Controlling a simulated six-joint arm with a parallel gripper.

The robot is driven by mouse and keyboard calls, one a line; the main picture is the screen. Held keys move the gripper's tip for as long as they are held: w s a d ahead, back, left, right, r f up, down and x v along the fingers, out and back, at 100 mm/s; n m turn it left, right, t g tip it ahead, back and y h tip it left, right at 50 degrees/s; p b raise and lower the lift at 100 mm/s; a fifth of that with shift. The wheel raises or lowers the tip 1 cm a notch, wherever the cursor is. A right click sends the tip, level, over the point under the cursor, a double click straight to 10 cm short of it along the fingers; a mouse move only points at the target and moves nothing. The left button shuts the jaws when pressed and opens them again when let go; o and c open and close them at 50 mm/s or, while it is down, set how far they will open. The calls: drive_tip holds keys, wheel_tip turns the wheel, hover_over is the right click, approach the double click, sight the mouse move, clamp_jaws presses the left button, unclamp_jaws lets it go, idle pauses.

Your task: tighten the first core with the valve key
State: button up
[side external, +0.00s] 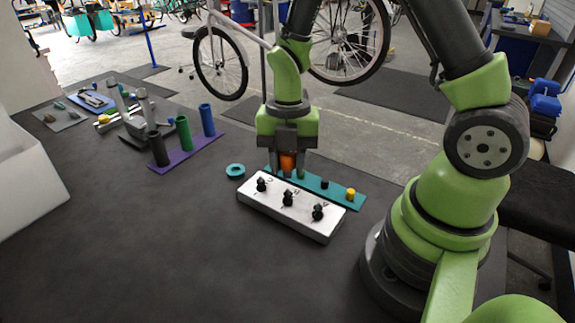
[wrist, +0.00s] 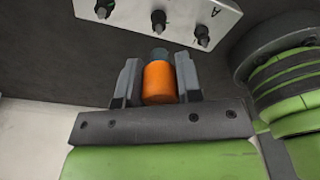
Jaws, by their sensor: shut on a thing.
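The valve key (side external: 287,161), an orange cylinder, is upright between the fingers of my gripper (side external: 288,168), which is shut on it. In the wrist view the orange key (wrist: 159,84) has a dark grey end beyond the fingertips of my gripper (wrist: 158,80). A white block (side external: 272,212) with three black valve cores lies below and in front; its cores are at the left (side external: 261,185), middle (side external: 288,198) and right (side external: 318,211). The block (wrist: 130,14) also shows in the wrist view, with a letter A near one end. The key appears apart from the cores.
A teal strip (side external: 336,192) behind the block holds small green, black and yellow caps. A teal ring (side external: 235,170) lies left of the block. A purple mat (side external: 190,152) carries black, green and blue tubes. A white bin (side external: 25,180) stands far left. The front table is clear.

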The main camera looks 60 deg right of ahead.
sight(288, 190)
drive_tip(key=shift+r, duration=1.2)
drive_tip(key=shift+f, duration=2.6)
drive_tip(key=shift+f, duration=1.25)
clamp_jaws()
